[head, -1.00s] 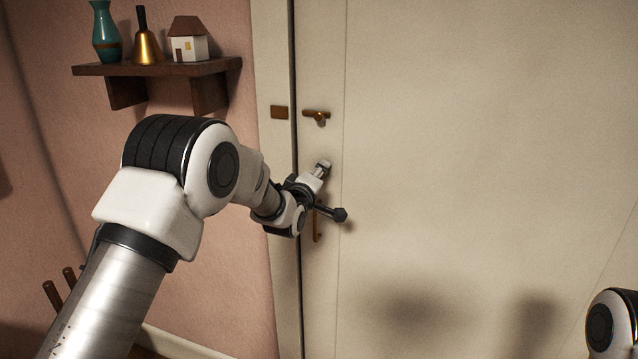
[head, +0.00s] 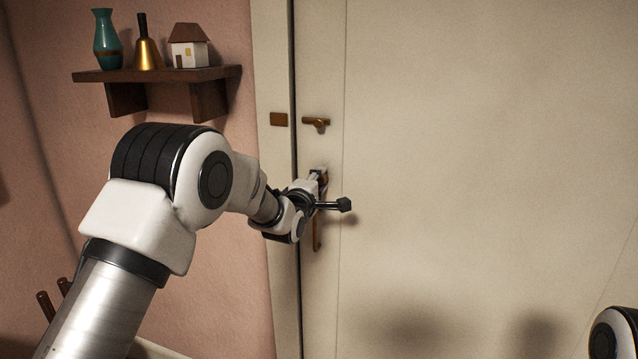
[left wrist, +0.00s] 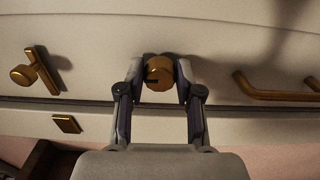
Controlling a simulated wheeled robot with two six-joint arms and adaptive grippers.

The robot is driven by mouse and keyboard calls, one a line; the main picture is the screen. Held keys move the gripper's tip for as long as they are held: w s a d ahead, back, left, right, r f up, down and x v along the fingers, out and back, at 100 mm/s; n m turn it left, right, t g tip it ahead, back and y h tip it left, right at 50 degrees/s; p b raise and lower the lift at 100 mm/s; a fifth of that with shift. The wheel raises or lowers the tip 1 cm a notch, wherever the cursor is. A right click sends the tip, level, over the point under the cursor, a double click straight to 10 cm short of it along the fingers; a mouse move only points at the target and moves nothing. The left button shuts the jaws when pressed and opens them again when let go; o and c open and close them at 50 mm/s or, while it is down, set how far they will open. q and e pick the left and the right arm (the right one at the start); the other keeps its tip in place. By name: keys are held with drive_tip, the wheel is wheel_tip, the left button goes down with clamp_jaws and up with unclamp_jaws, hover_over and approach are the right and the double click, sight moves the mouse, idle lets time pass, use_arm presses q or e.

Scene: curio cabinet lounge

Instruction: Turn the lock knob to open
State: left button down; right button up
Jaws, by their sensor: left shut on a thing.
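The round bronze lock knob (left wrist: 159,72) sits on the cream door (head: 480,130) and shows in the left wrist view with a dark mark on its face. My left gripper (left wrist: 158,78) has one finger on each side of it and is shut on it. In the head view my left gripper (head: 320,180) is at the door's left edge, and its body mostly hides the knob. My right gripper is out of the picture.
A bronze latch (head: 316,123) sits above the gripper, with a small plate (head: 279,119) on the frame. A bar handle (left wrist: 275,89) is on the other side of the knob. A wall shelf (head: 160,73) holds a vase, bell and toy house.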

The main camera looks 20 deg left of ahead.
use_arm(q)
drive_tip(key=c, duration=0.8)
unclamp_jaws()
drive_tip(key=shift+a, duration=0.1)
drive_tip(key=shift+o, duration=0.2)
drive_tip(key=s, duration=1.2)
drive_tip(key=shift+a, duration=0.2)
